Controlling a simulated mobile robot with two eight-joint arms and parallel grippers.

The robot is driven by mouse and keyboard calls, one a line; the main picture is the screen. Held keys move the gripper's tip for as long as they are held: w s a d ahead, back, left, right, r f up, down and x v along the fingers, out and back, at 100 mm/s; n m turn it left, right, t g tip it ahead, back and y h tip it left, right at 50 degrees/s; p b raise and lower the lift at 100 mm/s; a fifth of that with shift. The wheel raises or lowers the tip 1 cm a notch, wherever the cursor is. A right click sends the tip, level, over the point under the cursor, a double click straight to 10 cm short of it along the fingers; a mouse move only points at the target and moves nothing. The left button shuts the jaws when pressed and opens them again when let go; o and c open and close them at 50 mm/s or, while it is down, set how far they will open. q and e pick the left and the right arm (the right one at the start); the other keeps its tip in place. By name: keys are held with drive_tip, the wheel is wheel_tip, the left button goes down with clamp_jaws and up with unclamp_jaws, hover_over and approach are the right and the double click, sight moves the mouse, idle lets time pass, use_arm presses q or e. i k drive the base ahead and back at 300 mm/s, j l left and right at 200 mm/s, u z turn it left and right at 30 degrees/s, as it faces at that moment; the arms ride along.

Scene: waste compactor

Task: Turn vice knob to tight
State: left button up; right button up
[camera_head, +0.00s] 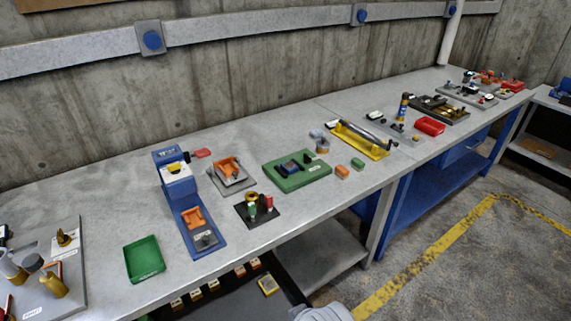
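An orange vice-like fixture (228,167) sits on a grey plate on the workbench, left of the picture's middle. Right of it a green base (312,179) carries a small dark blue device (291,166). A blue stand (178,190) with a red-ended handle (201,153) stands to the left and holds a second orange piece (194,219). I cannot tell for sure which of these is the vice, and no knob position is readable at this size. Neither gripper shows; a pale grey part, likely mine, is cut off at the bottom edge.
An empty green tray (144,259) and a grey board (50,284) with brass parts lie at the left. A black plate (257,211) with small bottles is near the front edge. A yellow fixture (359,140) and red tray (430,126) stand farther right. The floor is open at the right.

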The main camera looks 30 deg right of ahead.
sight(308, 159)
drive_tip(key=u, duration=0.25)
drive_tip(key=l+u, duration=0.35)
drive_tip(key=l, duration=0.15)
drive_tip(key=l+u, duration=0.35)
drive_tip(key=k+l, duration=0.1)
drive_tip(key=l, duration=0.3)
drive_tip(key=l+u, duration=0.15)
drive_tip(key=l, duration=0.25)
drive_tip(key=k+l, duration=0.15)
drive_tip(key=l, duration=0.2)
drive_tip(key=l+u, duration=0.1)
drive_tip(key=l, duration=0.95)
drive_tip(key=i+l, duration=0.15)
drive_tip(key=l, duration=0.2)
